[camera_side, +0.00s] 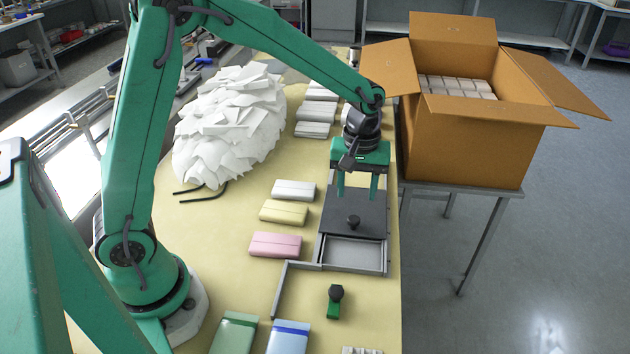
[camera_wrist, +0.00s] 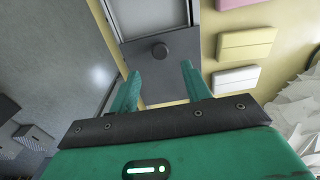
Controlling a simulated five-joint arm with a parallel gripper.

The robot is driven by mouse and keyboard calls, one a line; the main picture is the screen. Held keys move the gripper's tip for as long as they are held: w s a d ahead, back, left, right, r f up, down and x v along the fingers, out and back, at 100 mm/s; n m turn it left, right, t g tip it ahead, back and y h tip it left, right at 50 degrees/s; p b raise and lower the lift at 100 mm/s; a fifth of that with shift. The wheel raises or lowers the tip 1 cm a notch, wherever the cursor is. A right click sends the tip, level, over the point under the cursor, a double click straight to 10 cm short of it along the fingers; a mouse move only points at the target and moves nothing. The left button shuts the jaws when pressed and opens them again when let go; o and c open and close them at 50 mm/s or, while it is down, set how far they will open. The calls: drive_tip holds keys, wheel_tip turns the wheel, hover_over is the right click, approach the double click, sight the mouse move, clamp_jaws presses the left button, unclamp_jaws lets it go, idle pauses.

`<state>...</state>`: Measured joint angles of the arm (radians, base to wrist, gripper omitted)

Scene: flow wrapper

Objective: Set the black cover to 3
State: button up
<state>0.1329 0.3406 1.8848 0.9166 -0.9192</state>
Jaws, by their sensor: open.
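The black cover (camera_side: 372,224) is a flat dark plate with a small black knob (camera_side: 353,221), lying over the back part of a grey metal frame (camera_side: 383,266). The front part of the frame is uncovered and shows a pale, empty bed. My gripper (camera_side: 357,194) is open above the cover, fingers pointing down, just behind the knob in the side view. In the wrist view, the cover (camera_wrist: 181,47) and its knob (camera_wrist: 160,51) lie ahead of my open fingers (camera_wrist: 160,78), with nothing between them. I see no number marks on the cover or frame.
White (camera_side: 294,190), yellow (camera_side: 284,211) and pink (camera_side: 275,244) packs lie left of the frame. A green-and-black piece (camera_side: 334,301) stands in front. A heap of white sheets (camera_side: 230,125) is further left. An open cardboard box (camera_side: 470,140) stands at the right on a side table.

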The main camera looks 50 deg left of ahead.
sight(353, 219)
drive_tip(key=shift+f, duration=3.6)
clamp_jaws()
